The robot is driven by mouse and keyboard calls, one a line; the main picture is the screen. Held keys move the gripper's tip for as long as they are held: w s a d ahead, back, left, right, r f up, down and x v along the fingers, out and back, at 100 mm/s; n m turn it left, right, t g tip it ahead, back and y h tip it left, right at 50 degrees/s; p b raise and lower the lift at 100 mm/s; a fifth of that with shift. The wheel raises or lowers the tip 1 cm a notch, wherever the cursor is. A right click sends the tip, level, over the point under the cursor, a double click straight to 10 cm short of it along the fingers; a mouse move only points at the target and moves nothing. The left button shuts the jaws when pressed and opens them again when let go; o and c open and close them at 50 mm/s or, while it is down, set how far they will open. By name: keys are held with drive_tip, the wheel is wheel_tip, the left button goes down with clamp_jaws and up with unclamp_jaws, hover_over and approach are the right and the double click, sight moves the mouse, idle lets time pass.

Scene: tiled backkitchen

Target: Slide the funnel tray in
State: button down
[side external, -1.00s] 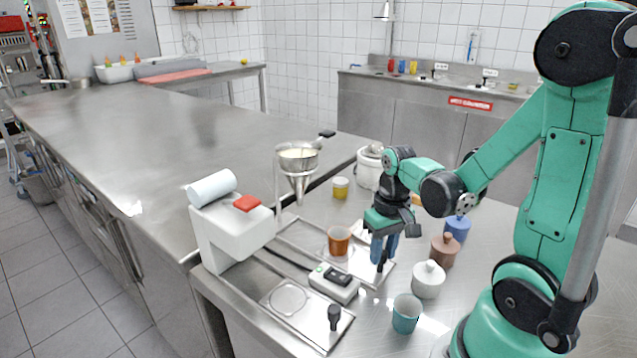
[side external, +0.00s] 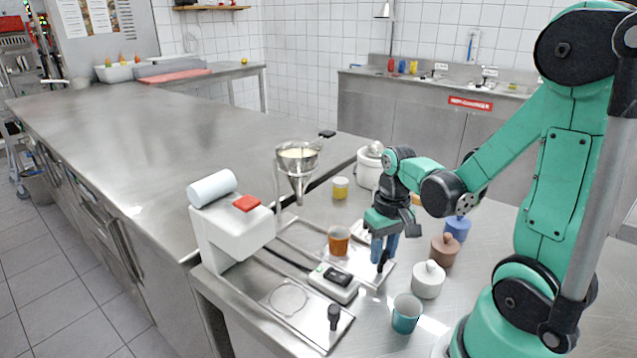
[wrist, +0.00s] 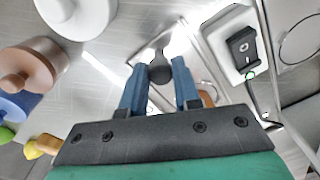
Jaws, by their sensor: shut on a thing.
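The funnel tray (side external: 362,264) is a flat metal tray low on the counter below the metal funnel (side external: 297,163), which holds pale contents. An orange-brown cup (side external: 338,240) stands upright on the tray side. My gripper (side external: 383,262) points down at the tray's right end. In the wrist view its blue fingers (wrist: 160,75) are shut on a dark round knob (wrist: 158,68), which looks like the tray's handle. The fingers mostly hide this knob in the side view. I cannot tell exactly how far in the tray sits.
A second metal tray (side external: 268,296) with a black knob (side external: 334,315) lies nearer the front. A switch box (side external: 334,283) stands between the trays. A teal cup (side external: 406,314) and white (side external: 428,280), brown (side external: 444,250) and blue (side external: 457,229) lidded pots stand right of my gripper.

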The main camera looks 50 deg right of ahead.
sight(336, 227)
drive_tip(key=w, duration=1)
drive_tip(key=c, duration=0.6)
unclamp_jaws()
drive_tip(key=shift+r, duration=0.1)
drive_tip(key=shift+s+d+r, duration=0.1)
drive_tip(key=shift+r, duration=2.6)
